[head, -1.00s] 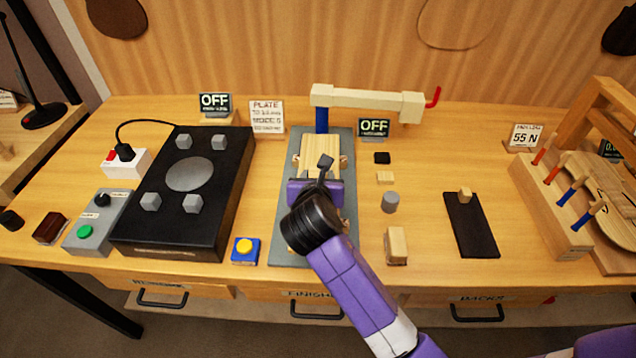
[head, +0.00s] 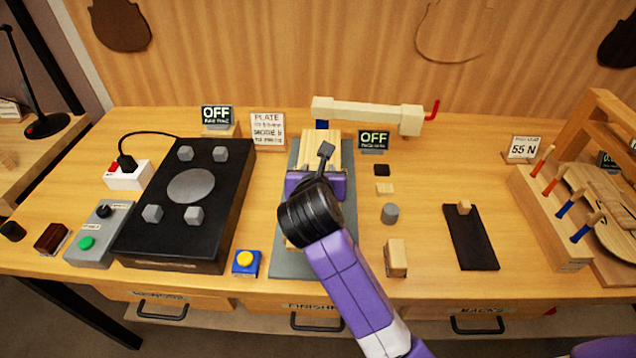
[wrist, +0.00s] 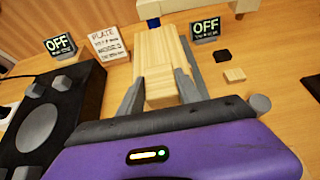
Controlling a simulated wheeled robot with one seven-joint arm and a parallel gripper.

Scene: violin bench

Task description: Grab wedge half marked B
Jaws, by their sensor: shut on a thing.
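A pale wooden piece with straight grain (head: 320,146) is held at the end of my gripper (head: 318,166), over the grey plate (head: 349,225) in the head view. In the wrist view the same piece (wrist: 163,55) sits between the two grey fingers of my gripper (wrist: 160,88), which are shut on its sides. I see no letter B on the faces that show. Its lower part is hidden by my gripper, and I cannot tell the gap between it and the plate.
A cream clamp bar (head: 368,114) on a blue post stands just behind the held piece. A black box with grey blocks (head: 190,225) is at left. A blue base with a yellow button (head: 246,263) and small blocks (head: 396,257) stand beside the plate.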

